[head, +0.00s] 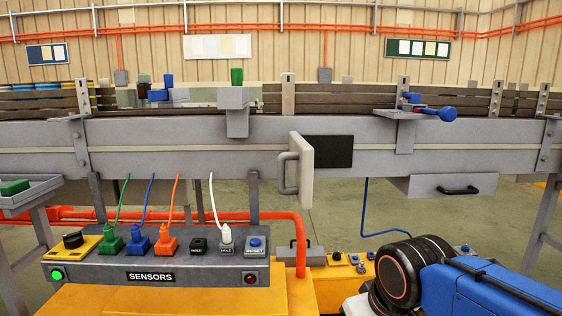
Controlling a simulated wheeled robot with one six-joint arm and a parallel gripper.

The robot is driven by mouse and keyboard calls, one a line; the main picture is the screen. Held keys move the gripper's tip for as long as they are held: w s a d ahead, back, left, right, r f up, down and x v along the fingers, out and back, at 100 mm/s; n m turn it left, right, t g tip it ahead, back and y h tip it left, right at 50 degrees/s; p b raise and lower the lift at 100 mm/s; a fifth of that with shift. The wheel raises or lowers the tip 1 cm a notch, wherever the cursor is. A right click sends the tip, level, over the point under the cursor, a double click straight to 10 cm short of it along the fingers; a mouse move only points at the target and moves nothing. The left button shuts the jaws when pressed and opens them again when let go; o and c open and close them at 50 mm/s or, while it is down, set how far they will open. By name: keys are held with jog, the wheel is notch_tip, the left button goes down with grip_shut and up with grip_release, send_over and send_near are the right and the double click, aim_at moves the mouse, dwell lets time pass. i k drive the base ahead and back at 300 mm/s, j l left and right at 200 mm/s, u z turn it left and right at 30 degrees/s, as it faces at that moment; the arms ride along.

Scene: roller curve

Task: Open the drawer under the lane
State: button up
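The grey drawer (425,186) hangs under the right part of the lane (230,135). A dark bar handle (459,190) is on its front. The drawer looks shut, tucked beneath the lane's lower edge, and its inside is hidden. My arm shows at the lower right, below the drawer and apart from it. My gripper is not in view, so I cannot see its fingers.
A small pale door (306,165) stands open beside a dark opening (332,151) in the lane's side. A sensor box (155,277) with cables stands at the lower left. Orange pipes (285,216) run below the lane.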

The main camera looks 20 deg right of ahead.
aim_at(445, 185)
jog(key=i+l, duration=0.1)
jog(key=i, duration=0.4)
jog(key=z, duration=1.45)
